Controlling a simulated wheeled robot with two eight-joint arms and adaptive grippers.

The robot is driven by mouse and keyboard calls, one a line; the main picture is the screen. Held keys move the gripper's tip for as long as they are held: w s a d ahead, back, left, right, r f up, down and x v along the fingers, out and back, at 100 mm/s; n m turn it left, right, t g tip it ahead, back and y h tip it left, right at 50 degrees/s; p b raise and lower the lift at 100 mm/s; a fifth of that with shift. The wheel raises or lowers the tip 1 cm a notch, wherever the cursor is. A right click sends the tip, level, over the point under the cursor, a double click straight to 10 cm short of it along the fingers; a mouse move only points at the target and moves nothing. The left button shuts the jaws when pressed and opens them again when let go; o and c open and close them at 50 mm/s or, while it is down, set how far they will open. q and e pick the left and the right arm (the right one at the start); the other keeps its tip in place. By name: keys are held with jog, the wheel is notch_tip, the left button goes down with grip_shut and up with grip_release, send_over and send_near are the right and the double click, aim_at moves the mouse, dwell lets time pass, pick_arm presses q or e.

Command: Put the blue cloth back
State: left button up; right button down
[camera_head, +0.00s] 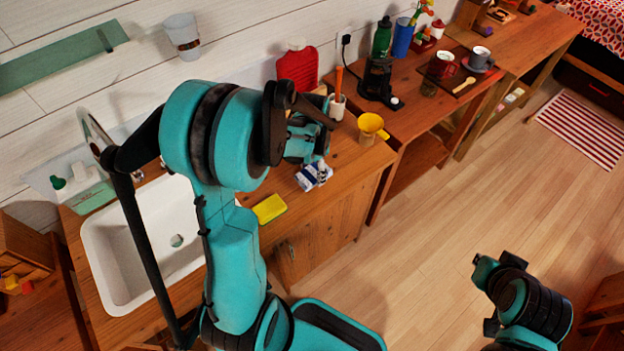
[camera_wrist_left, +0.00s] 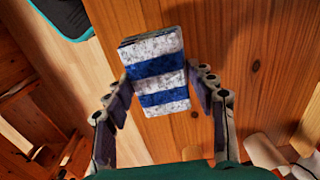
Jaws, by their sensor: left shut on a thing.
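The blue cloth (camera_head: 314,175) is a folded, blue-and-white striped bundle at the front edge of the wooden counter, right of the sink. In the left wrist view the cloth (camera_wrist_left: 157,70) sits between both fingers above the wood. My left gripper (camera_head: 318,166) is shut on it; the gripper also shows in the left wrist view (camera_wrist_left: 163,88). Whether the cloth touches the counter is unclear. My right arm's end (camera_head: 487,290) is low at the right, over the floor, away from the cloth; its fingers are not clear.
A white sink (camera_head: 115,255) is at the left, with a yellow sponge (camera_head: 270,208) beside it. A yellow funnel (camera_head: 371,125), a white cup (camera_head: 337,107) and a black coffee maker (camera_head: 377,78) stand behind and right of the cloth. The floor (camera_head: 430,215) in front is clear.

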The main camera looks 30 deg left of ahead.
aim_at(312, 178)
pick_arm(q)
jog(key=shift+a+f+b, duration=0.15)
jog(key=shift+f+b, duration=0.6)
jog(key=shift+f, duration=1.35)
jog(key=shift+f, duration=0.2)
jog(key=o, duration=1.1)
jog(key=shift+r, duration=0.15)
